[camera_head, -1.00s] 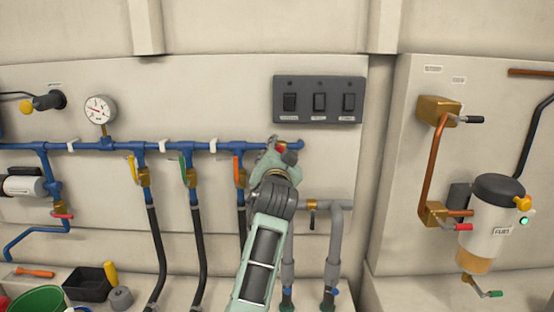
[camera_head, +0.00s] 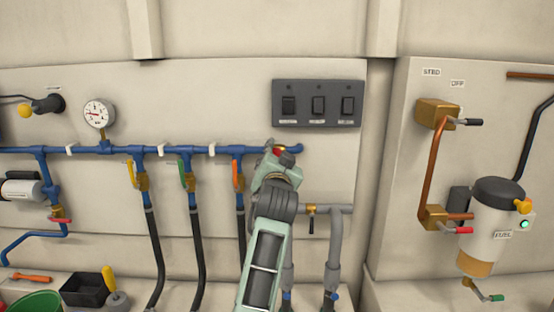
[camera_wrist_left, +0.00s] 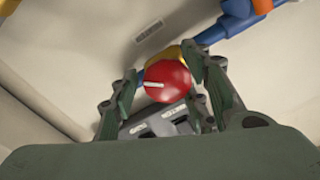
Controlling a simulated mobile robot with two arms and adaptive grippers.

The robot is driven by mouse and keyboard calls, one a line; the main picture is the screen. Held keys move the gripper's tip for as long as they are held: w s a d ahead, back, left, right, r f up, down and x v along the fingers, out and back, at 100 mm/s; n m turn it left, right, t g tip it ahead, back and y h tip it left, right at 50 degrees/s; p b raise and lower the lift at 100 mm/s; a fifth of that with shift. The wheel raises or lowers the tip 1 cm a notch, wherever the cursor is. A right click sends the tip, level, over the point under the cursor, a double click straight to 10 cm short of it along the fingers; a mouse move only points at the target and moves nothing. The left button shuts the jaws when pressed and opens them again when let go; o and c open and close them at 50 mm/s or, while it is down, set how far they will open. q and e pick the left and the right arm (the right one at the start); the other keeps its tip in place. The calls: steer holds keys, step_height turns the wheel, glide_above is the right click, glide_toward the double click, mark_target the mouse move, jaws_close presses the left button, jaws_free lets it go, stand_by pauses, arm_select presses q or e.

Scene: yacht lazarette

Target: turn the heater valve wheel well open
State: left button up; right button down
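The heater valve wheel is a small round red knob with a white mark pointing left, clear in the left wrist view (camera_wrist_left: 167,82). A yellow fitting (camera_wrist_left: 170,55) shows behind it. In the head view only a bit of red (camera_head: 277,151) shows at the right end of the blue pipe, behind my left gripper (camera_head: 281,154). In the left wrist view my left gripper (camera_wrist_left: 160,64) has one finger on each side of the wheel. A narrow gap shows on the left; I cannot tell whether the right finger touches. My right gripper is not in view.
A dark switch panel (camera_head: 318,103) is just above the gripper. A blue pipe (camera_head: 190,150) with coloured valve levers runs left. Grey pipes (camera_head: 335,240) stand below right. A copper pipe (camera_head: 431,170) and a fuel filter (camera_head: 493,220) are on the right wall.

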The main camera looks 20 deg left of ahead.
mark_target(279, 148)
arm_select(q)
steer(key=shift+o, duration=0.7)
steer(key=shift+w+d+f, duration=0.1)
steer(key=shift+f, duration=0.3)
steer(key=shift+r, duration=0.1)
steer(key=shift+r, duration=0.15)
steer(key=r, duration=0.9)
steer(key=shift+a, duration=0.2)
steer(key=shift+d+r, duration=0.3)
steer(key=shift+r, duration=0.35)
steer(key=shift+f, duration=0.15)
